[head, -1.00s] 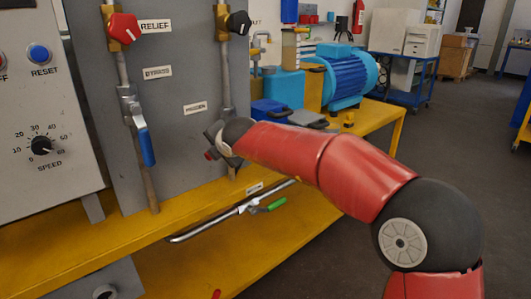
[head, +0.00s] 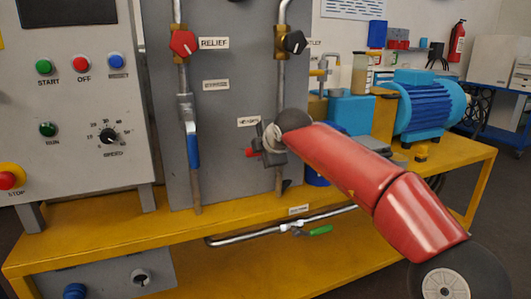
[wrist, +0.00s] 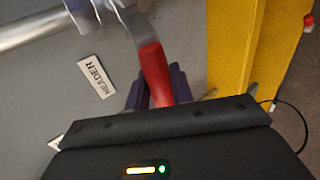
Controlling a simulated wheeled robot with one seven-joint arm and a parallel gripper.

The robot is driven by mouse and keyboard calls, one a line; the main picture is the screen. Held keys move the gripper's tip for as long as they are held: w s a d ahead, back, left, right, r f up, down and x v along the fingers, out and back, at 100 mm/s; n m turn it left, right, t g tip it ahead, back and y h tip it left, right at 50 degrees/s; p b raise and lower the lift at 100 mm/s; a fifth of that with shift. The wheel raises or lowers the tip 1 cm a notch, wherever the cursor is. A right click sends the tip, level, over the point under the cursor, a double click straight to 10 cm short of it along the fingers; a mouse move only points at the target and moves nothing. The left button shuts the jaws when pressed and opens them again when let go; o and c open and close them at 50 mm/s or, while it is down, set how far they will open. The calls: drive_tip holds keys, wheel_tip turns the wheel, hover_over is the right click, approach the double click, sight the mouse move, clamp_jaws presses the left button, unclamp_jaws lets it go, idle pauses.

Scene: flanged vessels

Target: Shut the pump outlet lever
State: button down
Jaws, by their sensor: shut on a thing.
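In the wrist view, a red lever handle (wrist: 153,66) lies between the dark purple fingers of my gripper (wrist: 158,92), which are shut on it. A plate reading HEADER (wrist: 95,77) is beside it. In the head view, my gripper (head: 264,150) is at the right-hand pipe of the grey panel, below the HEADER plate (head: 248,121). A little red shows beside it; my wrist hides most of this valve. Behind the panel, near the blue pump motor (head: 432,107), is a partly hidden plate ending in LET (head: 314,43), with a small yellow handle (head: 318,72) below it.
A blue lever (head: 193,146) hangs on the left pipe. A red knob (head: 183,43) and a black knob (head: 294,42) are above. A green lever (head: 320,230) is on the low pipe. The yellow bench (head: 120,222) runs under the panel. Floor is open at right.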

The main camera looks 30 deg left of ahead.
drive_tip(key=shift+w, duration=0.15)
drive_tip(key=c, duration=1.3)
unclamp_jaws()
drive_tip(key=shift+o, duration=0.2)
drive_tip(key=v, duration=0.8)
drive_tip(key=shift+b, duration=0.45)
